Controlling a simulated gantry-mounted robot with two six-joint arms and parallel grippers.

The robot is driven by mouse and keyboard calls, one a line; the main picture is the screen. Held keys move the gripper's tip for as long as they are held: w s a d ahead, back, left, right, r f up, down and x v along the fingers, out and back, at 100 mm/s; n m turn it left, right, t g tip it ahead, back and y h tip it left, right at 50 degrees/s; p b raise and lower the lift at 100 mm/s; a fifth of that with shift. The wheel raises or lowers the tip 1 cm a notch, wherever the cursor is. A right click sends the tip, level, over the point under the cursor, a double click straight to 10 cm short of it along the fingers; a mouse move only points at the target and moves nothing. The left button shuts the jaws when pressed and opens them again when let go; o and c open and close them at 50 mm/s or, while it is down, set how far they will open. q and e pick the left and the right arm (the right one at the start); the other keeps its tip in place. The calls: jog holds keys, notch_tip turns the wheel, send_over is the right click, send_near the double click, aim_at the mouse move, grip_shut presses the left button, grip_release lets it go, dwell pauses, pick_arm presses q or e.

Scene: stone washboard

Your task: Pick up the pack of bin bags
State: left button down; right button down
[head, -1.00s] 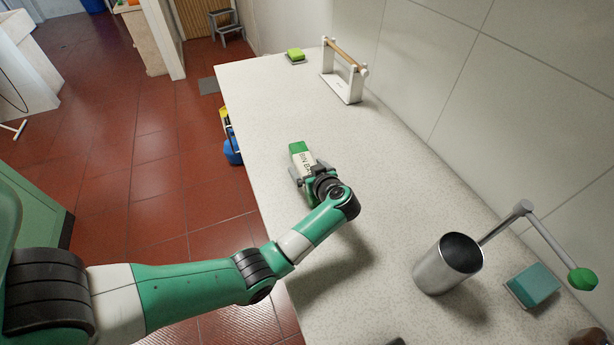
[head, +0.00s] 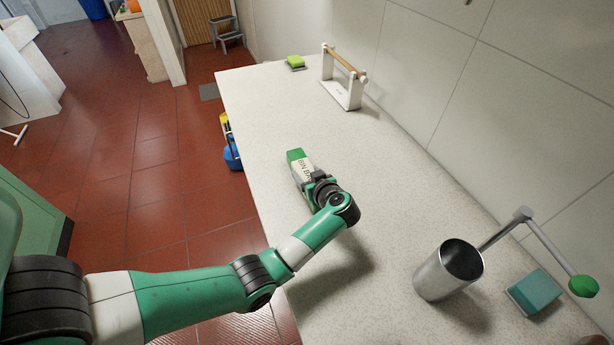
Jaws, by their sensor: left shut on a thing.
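The pack of bin bags (head: 301,167) is a small green and white box with dark lettering, near the middle of the speckled white counter (head: 395,195). My left gripper (head: 311,184) reaches over the counter from the left and is shut on the pack's near end. Its fingers are mostly hidden behind the wrist and the pack. Whether the pack touches the counter or hangs just above it, I cannot tell. My right gripper is not in view.
A metal cylinder (head: 447,272), a teal block (head: 535,291) and a grey arm with a green knob (head: 582,286) are at the near right. The counter's middle is clear.

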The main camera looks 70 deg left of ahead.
aim_at(306, 174)
pick_arm(q)
jog(key=r+p, duration=0.1)
jog(key=r, duration=0.1)
jog(key=r+p, duration=0.2)
jog(key=shift+s+d+r, duration=0.15)
jog(key=shift+s+r, duration=0.05)
jog(key=shift+r, duration=0.05)
jog(key=s+d+r+p, duration=0.7)
jog(key=s+r, duration=0.1)
jog(key=s, duration=0.3)
jog(key=shift+s+d+r+p, duration=0.15)
jog(key=shift+s+r+p, duration=0.1)
jog(key=shift+p, duration=0.15)
